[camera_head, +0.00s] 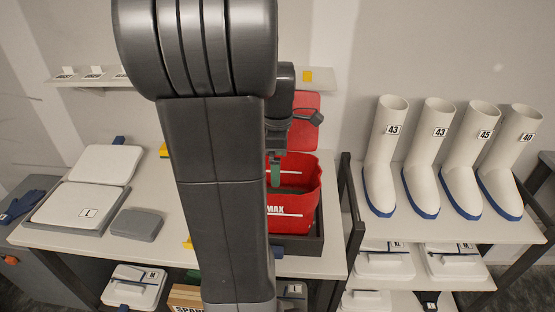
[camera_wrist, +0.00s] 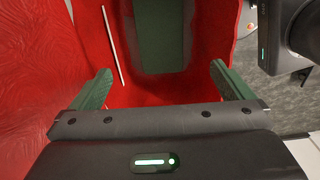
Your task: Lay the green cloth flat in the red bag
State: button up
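The red bag (camera_head: 300,200) stands open in a dark tray on the bench, with a "MAX" mark on its front. Its red inner wall (camera_wrist: 75,60) and a white line show in the wrist view. My gripper (camera_wrist: 161,70) points down into the bag, its two green fingers wide apart with nothing between the tips. In the head view my gripper (camera_head: 275,170) is at the bag's mouth, mostly hidden by my arm. The green cloth (camera_wrist: 160,35) appears as a dark green rectangle inside the bag, beyond the fingertips. Its near part is in shadow; I cannot tell whether it is fully flat.
A red lid (camera_head: 304,120) stands behind the bag. White boots (camera_head: 385,150) stand on the right-hand rack. A pale flat case (camera_head: 75,207) and a grey box (camera_head: 136,224) lie on the bench at left. A dark upright post (camera_head: 355,225) rises close to the bag's right.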

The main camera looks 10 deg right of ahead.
notch_tip(320, 180, up, 14)
dwell(0.6)
jog(key=shift+f, duration=0.1)
notch_tip(320, 180, down, 11)
jog(key=p, duration=0.1)
jog(key=shift+p, duration=0.4)
dwell(0.4)
jog(key=shift+f, duration=0.15)
